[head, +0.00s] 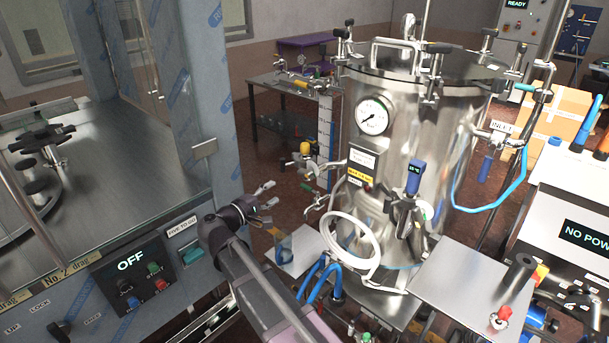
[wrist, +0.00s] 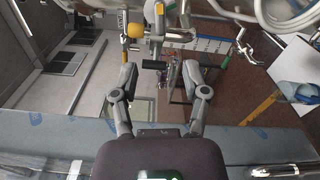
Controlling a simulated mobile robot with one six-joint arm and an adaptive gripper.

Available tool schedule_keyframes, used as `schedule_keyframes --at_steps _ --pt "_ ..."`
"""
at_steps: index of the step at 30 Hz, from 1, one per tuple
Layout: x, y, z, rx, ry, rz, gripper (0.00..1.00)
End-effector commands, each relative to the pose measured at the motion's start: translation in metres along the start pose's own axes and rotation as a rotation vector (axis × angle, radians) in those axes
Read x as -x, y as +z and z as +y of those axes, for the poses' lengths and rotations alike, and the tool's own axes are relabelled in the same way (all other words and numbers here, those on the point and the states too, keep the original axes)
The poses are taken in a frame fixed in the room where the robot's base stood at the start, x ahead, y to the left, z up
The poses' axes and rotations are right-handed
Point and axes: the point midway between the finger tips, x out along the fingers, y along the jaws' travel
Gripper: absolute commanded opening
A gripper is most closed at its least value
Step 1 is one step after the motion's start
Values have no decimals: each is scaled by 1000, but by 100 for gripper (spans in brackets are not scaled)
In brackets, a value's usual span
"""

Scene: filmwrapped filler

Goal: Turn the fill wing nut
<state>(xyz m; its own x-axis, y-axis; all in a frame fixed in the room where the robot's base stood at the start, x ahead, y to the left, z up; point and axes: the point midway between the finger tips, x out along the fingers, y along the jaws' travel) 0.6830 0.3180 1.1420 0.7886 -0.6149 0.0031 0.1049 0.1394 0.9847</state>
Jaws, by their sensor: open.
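My gripper (head: 271,195) is open and empty in the head view, left of the steel vessel (head: 395,110) and below a yellow-knobbed fitting (head: 305,150). In the wrist view my gripper (wrist: 160,76) has its two fingers apart, with nothing between them touching. The same yellow knob (wrist: 135,29) and a metal fitting (wrist: 158,36) show just beyond the fingertips. Small metal handles (head: 318,200) stick out from the vessel's left side. I cannot tell for sure which part is the fill wing nut. A label (head: 502,126) on the vessel's right side is too small to read surely.
A white handwheel (head: 352,245) stands in front of the vessel, with blue hoses (head: 318,282) below it. A steel cabinet (head: 150,230) with an OFF panel (head: 132,264) is close on the left. A steel plate (head: 468,283) lies to the right.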

Motion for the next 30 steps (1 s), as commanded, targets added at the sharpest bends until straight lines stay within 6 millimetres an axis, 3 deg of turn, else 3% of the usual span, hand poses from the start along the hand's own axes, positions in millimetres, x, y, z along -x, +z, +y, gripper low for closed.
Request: schedule_keyframes --at_steps 10,17,30 --pt "-2 0 0 -1 -2 0 59" --pt "-14 0 0 -1 -3 0 59" --pt "-71 -1 0 -1 -3 -2 59"
